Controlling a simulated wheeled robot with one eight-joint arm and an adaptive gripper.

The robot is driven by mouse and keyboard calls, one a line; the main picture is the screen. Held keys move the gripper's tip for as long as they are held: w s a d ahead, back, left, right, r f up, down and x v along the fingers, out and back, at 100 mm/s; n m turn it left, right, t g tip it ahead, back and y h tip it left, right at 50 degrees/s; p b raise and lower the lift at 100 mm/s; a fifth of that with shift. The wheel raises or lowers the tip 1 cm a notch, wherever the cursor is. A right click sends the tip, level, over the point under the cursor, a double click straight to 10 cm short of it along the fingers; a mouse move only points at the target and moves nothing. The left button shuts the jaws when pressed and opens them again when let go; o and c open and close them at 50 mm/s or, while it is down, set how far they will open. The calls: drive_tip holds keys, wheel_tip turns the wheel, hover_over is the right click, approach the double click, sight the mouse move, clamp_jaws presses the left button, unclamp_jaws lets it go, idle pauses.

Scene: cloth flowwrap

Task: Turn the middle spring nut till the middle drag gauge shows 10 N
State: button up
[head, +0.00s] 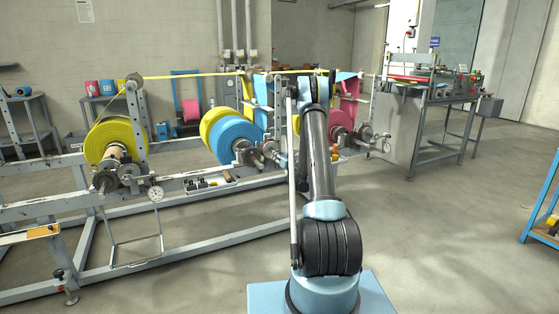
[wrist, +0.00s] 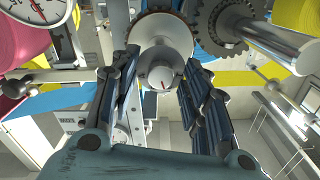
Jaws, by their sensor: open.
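The middle spring nut (wrist: 158,72) shows in the wrist view as a round silver knob with a small dark red mark on its face, in front of a toothed disc. My gripper (wrist: 162,88) is open, one dark ribbed finger to each side of the nut in the picture. I cannot tell whether the fingertips reach around it. A white dial gauge (wrist: 42,10), probably the middle drag gauge, is cut off at the top left; its reading is not legible. In the head view the blue middle roll (head: 230,138) shows left of my arm, which hides my gripper and the middle gauge.
A yellow roll (head: 115,140) with its own dial gauge (head: 156,193) stands at the left of the grey frame. A pink roll (head: 341,124) and another gauge (head: 387,147) are at the right. A small tray (head: 210,184) sits on the rail. A toothed wheel and shaft (wrist: 262,45) are close by.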

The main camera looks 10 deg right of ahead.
drive_tip(key=shift+s, duration=0.1)
drive_tip(key=v, duration=0.7)
drive_tip(key=shift+d, duration=0.15)
drive_tip(key=shift+s, duration=0.1)
